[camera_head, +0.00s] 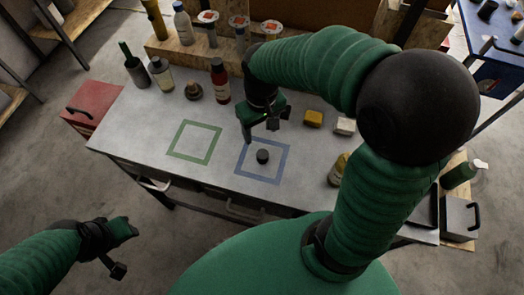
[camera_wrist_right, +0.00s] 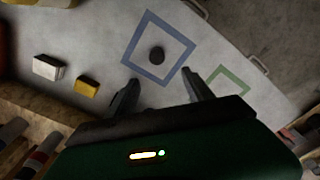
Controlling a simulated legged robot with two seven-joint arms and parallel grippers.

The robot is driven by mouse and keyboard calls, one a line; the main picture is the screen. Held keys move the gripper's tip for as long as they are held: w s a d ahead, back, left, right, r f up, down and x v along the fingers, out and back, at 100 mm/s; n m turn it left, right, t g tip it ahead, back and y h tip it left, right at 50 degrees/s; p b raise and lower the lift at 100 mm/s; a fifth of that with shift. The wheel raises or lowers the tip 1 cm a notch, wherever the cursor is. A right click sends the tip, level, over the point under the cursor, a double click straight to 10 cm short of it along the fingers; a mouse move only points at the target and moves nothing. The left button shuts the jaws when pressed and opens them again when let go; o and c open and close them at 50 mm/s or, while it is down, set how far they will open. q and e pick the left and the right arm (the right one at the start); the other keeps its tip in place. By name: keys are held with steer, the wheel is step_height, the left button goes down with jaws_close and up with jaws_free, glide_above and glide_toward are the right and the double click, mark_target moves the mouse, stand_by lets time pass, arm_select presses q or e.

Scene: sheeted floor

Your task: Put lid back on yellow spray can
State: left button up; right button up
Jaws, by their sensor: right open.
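A small dark round lid (camera_head: 263,156) lies inside the blue square outline on the grey table. The lid also shows in the right wrist view (camera_wrist_right: 157,56). My right gripper (camera_head: 259,132) is above the table, just behind the lid. In the right wrist view its two fingers (camera_wrist_right: 160,78) are apart, with nothing between them, and the lid is beyond their tips. A yellow can (camera_head: 338,169) stands at the table's right side, partly hidden by my right arm; its top is unclear. My left gripper (camera_head: 122,229) is off the table at the lower left, its fingers unclear.
A green square outline (camera_head: 194,142) is empty. A yellow block (camera_head: 313,118) and a white block (camera_head: 345,126) lie right of my right gripper. A red-brown bottle (camera_head: 220,82) and other bottles stand along the back left. A red toolbox (camera_head: 92,104) is beyond the left edge.

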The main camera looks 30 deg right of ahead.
step_height(320, 180, up, 2)
steer(key=b, duration=0.2)
glide_above(263, 154)
step_height(263, 154, down, 11)
steer(key=shift+w+f, duration=0.1)
steer(key=shift+w, duration=0.05)
steer(key=shift+d+f, duration=0.1)
steer(key=shift+f, duration=0.05)
step_height(263, 154, down, 4)
steer(key=shift+f, duration=0.65)
steer(key=shift+r, duration=0.1)
